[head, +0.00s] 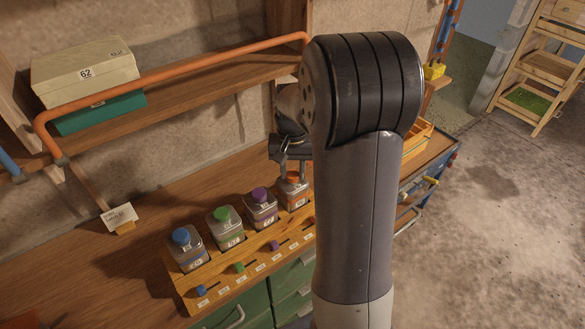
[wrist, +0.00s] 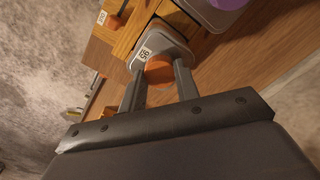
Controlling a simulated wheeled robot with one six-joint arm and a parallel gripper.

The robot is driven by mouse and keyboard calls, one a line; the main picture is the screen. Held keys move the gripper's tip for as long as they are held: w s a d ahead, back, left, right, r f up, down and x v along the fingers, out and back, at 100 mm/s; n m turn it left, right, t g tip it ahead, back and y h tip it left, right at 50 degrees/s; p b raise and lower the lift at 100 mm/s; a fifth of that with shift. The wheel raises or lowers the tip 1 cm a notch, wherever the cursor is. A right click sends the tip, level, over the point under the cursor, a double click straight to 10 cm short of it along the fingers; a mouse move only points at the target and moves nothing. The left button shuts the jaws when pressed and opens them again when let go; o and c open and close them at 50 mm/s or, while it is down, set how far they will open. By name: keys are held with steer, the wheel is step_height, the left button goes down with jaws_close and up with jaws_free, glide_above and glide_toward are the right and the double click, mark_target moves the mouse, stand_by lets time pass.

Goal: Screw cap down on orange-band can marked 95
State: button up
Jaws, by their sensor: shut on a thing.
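An orange cap (wrist: 159,72) sits at the can's top. My gripper (head: 292,173) is above the can, pointing down, and its two fingers are shut on the orange cap, one on each side. Whether the cap is fully seated on the neck cannot be told. My arm hides what lies right of the can.
Cans with blue (head: 181,236), green (head: 222,214) and purple (head: 260,194) caps stand left in the rack (head: 188,297). Small coloured blocks sit along its labelled front. An orange pipe (head: 180,76) and a shelf box (head: 85,72) are behind.

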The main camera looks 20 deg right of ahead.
steer(key=m, duration=0.6)
steer(key=shift+m, duration=0.4)
steer(key=m, duration=0.6)
steer(key=shift+m+p, duration=0.3)
steer(key=shift+p, duration=0.1)
steer(key=o, duration=1.1)
steer(key=shift+c, duration=0.5)
